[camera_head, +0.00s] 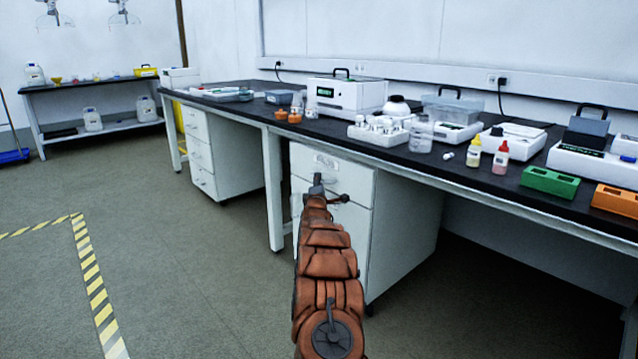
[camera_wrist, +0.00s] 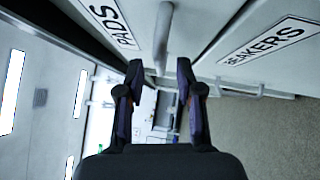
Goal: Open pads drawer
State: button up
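The pads drawer (camera_head: 335,166) is the top white drawer of the cabinet under the bench. Its PADS label (camera_wrist: 113,22) shows at the upper left of the wrist view. A grey bar handle (camera_wrist: 164,35) stands beside that label, and its lower end lies between my fingertips in the picture. My gripper (camera_wrist: 159,66) is open, with a finger on each side of the handle's line; I see no clear contact. In the head view my gripper (camera_head: 321,190) is at the drawer front and hides the handle. The drawer looks closed.
The BEAKERS drawer (camera_wrist: 265,40) with its own bar handle (camera_wrist: 240,88) is beside the pads drawer. The dark bench top (camera_head: 440,165) above carries bottles, racks and instruments. Another drawer cabinet (camera_head: 215,150) stands to the left. The floor (camera_head: 190,270) at left is clear.

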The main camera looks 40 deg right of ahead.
jog(key=shift+b+x, duration=0.4)
jog(key=shift+x, duration=0.9)
grip_shut()
